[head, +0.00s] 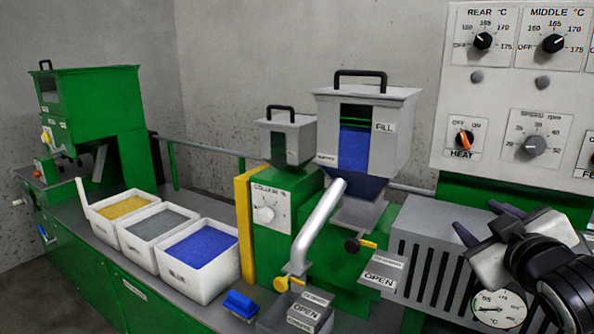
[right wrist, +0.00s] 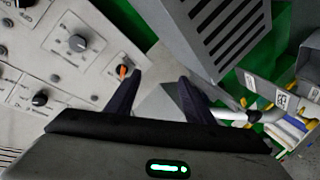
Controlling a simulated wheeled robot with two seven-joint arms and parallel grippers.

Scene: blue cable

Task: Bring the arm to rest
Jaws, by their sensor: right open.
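My right gripper (head: 480,222) is at the lower right of the head view, in front of the grey slotted housing and below the control panel. Its two dark fingers stand apart with nothing between them. In the right wrist view the right gripper (right wrist: 157,85) also shows open and empty, with the panel on the left and the slotted housing (right wrist: 215,30) above right. My left gripper is not in view.
The control panel (head: 510,95) with knobs is close above the right gripper. A dial gauge (head: 499,309) lies just below it. A filled hopper (head: 397,150), a bent pipe (head: 318,222) and several pellet bins (head: 195,285) stand to the left.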

